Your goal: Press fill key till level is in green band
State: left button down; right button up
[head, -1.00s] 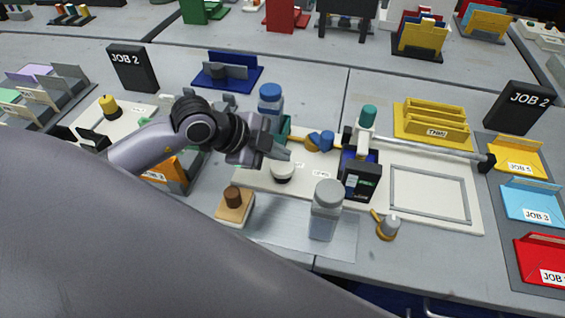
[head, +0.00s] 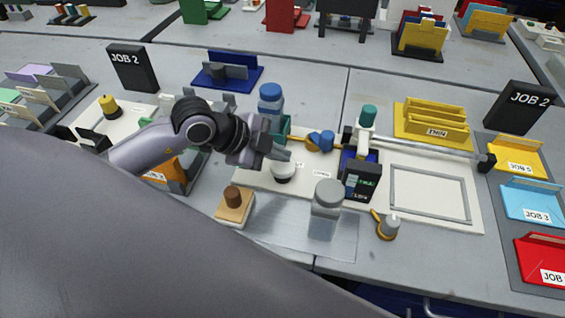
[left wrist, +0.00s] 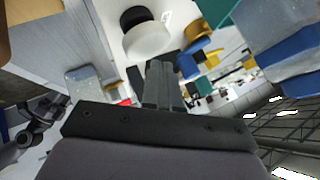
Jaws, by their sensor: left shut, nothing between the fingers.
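A round white key with a dark base (head: 283,173) stands on the plotter's white board (head: 320,178). It looks like the fill key, but its label is unreadable. It also shows in the left wrist view (left wrist: 147,38). My left gripper (head: 284,154) is shut and empty, its fingertips just above or at the key in the head view. Contact cannot be told. A small black display unit (head: 362,182) on the plotter carriage has a dark screen with small green marks. Its level is too small to read. My right gripper is not in view.
A grey-capped bottle (head: 326,205) and a wooden block with a brown knob (head: 235,203) stand in front of the key. A blue-capped bottle (head: 270,97) stands behind my left gripper. A metal rail (head: 430,150) crosses the board at right.

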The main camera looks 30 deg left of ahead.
aim_at(278, 167)
pick_arm(q)
jog(key=shift+f, duration=0.3)
jog(key=shift+f+b, duration=0.4)
jog(key=shift+f, duration=0.3)
dwell(0.7)
dwell(0.3)
jog(key=shift+r+p, duration=1.1)
jog(key=shift+p, duration=0.1)
jog(key=shift+r, duration=0.1)
notch_tip(278, 167, up, 3)
jog(key=p, duration=0.3)
jog(key=shift+r+p, duration=0.75)
jog(key=shift+r, duration=0.25)
jog(key=shift+a+f, duration=0.1)
